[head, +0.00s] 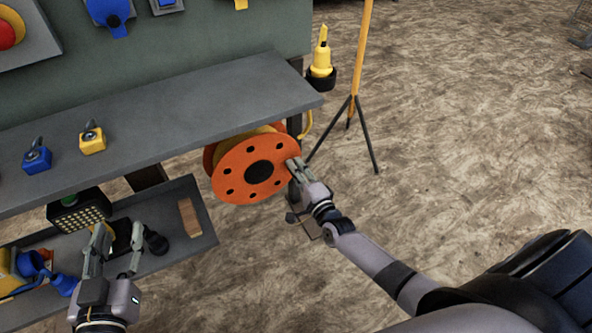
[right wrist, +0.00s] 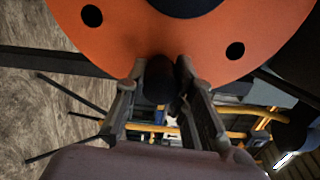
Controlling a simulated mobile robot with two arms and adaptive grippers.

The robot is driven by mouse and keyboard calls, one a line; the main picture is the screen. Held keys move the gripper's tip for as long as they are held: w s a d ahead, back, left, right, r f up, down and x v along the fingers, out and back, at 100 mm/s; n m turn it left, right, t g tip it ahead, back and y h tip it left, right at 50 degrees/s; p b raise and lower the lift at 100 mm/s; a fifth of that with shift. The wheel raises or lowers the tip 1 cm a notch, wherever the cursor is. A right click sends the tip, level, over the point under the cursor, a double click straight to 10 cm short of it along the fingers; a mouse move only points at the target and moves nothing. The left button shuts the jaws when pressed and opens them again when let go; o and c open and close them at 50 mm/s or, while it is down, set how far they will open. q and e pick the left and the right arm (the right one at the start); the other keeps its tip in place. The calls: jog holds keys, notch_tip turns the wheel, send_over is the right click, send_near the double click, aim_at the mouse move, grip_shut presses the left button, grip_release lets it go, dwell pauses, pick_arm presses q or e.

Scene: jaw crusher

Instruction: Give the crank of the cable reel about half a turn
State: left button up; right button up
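The cable reel (head: 232,172) has an orange disc with a dark hub and a ring of dark holes. It hangs at the right end of the workbench and faces me. In the right wrist view the orange disc (right wrist: 120,40) fills the top. The reel's dark crank handle (right wrist: 160,82) stands near the disc's edge, between my right fingers. My right gripper (head: 292,165) is at the disc's right edge and looks closed around this handle (right wrist: 160,95). In the head view the fingers hide the handle. My left gripper (head: 120,232) is open and empty in front of the lower shelf.
The grey bench top (head: 190,105) holds a blue padlock (head: 37,159) and a yellow padlock (head: 93,139). The lower shelf (head: 205,228) carries a lamp (head: 80,212), a wood block (head: 190,217) and other items. A yellow tripod (head: 358,70) stands behind the reel. Bare ground lies to the right.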

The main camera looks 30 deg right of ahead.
jog(key=o, duration=0.5)
jog(key=shift+c, duration=0.2)
jog(key=s, duration=1.2)
jog(key=shift+d, duration=0.2)
